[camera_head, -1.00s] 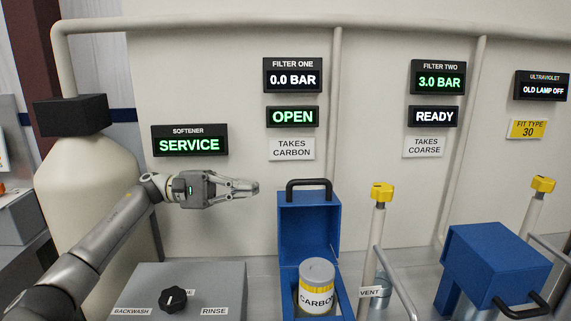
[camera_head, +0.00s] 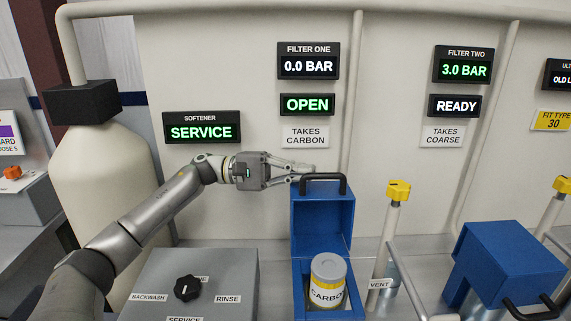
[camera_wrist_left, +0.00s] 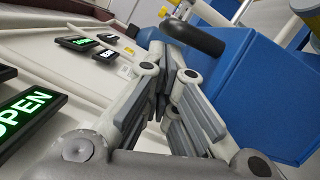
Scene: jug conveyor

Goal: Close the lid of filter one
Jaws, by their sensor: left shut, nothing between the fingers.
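Filter one is a blue box (camera_head: 298,290) with its lid (camera_head: 322,222) standing upright at the back, and a black handle (camera_head: 323,178) on the lid's top edge. A carbon cartridge (camera_head: 328,278) with a yellow band stands inside the open box. My left gripper (camera_head: 308,170) is shut and empty, its fingertips at the left end of the handle and seemingly behind it. In the left wrist view the gripper (camera_wrist_left: 163,100) points toward the handle (camera_wrist_left: 192,36) and the blue lid (camera_wrist_left: 255,90); contact cannot be told. My right gripper is not in view.
The filter one display (camera_head: 307,104) reads OPEN, with 0.0 BAR above it. A yellow-topped vent valve (camera_head: 398,190) stands right of the box. Filter two (camera_head: 505,262) is closed at the right. A grey softener control box (camera_head: 235,270) with a black knob stands at the left.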

